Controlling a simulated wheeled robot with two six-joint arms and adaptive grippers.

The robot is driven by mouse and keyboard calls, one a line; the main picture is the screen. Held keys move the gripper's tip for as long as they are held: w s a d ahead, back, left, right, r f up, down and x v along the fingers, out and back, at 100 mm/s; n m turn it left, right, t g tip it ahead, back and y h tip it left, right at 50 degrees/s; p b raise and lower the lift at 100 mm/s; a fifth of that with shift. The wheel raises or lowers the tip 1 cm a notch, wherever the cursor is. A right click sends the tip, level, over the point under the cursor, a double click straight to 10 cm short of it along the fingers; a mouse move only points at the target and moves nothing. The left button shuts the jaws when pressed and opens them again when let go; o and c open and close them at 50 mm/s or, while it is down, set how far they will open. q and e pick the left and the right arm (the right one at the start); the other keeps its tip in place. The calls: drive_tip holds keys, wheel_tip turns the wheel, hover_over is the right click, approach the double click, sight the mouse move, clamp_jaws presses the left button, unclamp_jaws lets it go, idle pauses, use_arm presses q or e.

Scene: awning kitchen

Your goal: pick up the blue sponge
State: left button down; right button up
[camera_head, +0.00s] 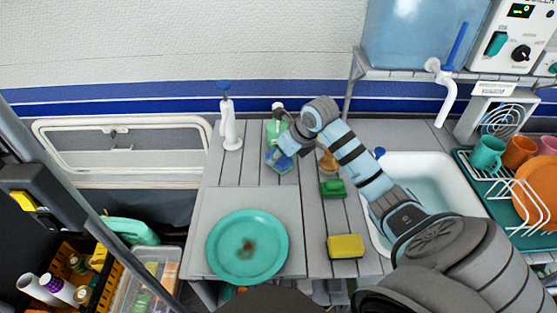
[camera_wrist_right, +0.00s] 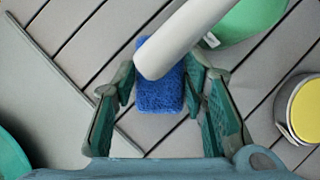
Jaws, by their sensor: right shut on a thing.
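The blue sponge (camera_wrist_right: 160,95) lies between the two fingers of my right gripper (camera_wrist_right: 165,82) in the right wrist view, with the fingers shut on its sides. A white tube-shaped thing (camera_wrist_right: 190,35) crosses in front and hides part of its top end. In the head view the sponge (camera_head: 283,167) shows as a small blue patch at the back of the grey slatted counter, under my right gripper (camera_head: 274,158). I cannot tell whether it is clear of the counter. My left gripper is not in view.
A white pump (camera_head: 230,130) and a green bottle (camera_head: 272,128) stand close to the gripper. The teal plate (camera_head: 218,262) sits in front, with a green sponge (camera_head: 333,188) and a yellow sponge (camera_head: 345,246) to its right. The sink (camera_head: 440,170) is further right.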

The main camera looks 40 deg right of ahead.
wheel_tip(320, 180, up, 8)
drive_tip(key=p, duration=0.6)
drive_tip(key=shift+f, duration=0.2)
drive_tip(key=s+d+p, duration=0.2)
drive_tip(key=s+p, duration=1)
drive_tip(key=s, duration=0.6)
drive_tip(key=shift+d+f+p, duration=0.25)
drive_tip(key=shift+f+p, duration=0.05)
drive_tip(key=shift+p, duration=0.1)
drive_tip(key=shift+o, duration=1.3)
drive_tip(key=shift+w, duration=0.1)
drive_tip(key=c, duration=0.5)
drive_tip(key=shift+o, duration=0.2)
